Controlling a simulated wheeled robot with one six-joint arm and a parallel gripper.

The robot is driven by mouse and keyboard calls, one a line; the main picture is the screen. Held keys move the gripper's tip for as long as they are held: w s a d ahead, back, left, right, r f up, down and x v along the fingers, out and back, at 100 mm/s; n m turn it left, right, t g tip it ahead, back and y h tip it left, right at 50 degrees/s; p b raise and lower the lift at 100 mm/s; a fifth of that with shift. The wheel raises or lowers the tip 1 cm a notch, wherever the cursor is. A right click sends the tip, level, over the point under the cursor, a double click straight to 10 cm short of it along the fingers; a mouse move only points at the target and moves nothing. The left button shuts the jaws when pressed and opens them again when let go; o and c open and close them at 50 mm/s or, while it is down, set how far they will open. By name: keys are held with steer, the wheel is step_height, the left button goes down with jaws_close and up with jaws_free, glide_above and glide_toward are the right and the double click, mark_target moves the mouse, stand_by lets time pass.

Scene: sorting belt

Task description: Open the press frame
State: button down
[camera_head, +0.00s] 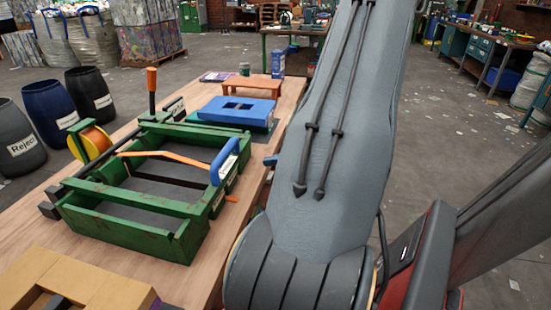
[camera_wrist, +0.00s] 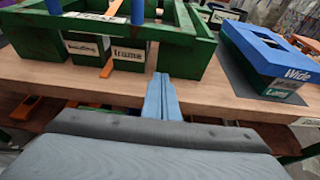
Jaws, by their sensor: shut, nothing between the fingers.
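The green press frame (camera_head: 150,170) stands on the wooden table, its top bars lying level over a green box body (camera_head: 130,232). A blue handle (camera_head: 224,162) stands up at its right side. An orange strip (camera_head: 165,156) crosses it. In the wrist view the green frame (camera_wrist: 160,28) fills the top left, with a label (camera_wrist: 130,53) on its front that seems to read "frame". My gripper (camera_wrist: 160,80) is shut and empty, its light-blue fingers pointing at the frame's near right corner, apparently apart from it. In the head view my arm hides most of the gripper.
A blue box (camera_head: 236,109) lies beyond the frame; the wrist view shows it at right (camera_wrist: 275,50). An orange-brown stand (camera_head: 255,87) is farther back. A cardboard-coloured box (camera_head: 75,280) is at the near left. An upright orange-topped lever (camera_head: 152,88) and yellow-orange wheel (camera_head: 90,142) flank the frame.

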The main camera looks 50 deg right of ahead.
steer(key=x, duration=0.7)
steer(key=shift+a, duration=0.1)
steer(key=r, duration=0.1)
steer(key=r+p, duration=0.1)
steer(key=r, duration=0.1)
steer(key=shift+s, duration=0.3)
steer(key=shift+r+p, duration=0.4)
steer(key=shift+r, duration=0.1)
steer(key=shift+w+r, duration=0.1)
steer(key=shift+r, duration=0.05)
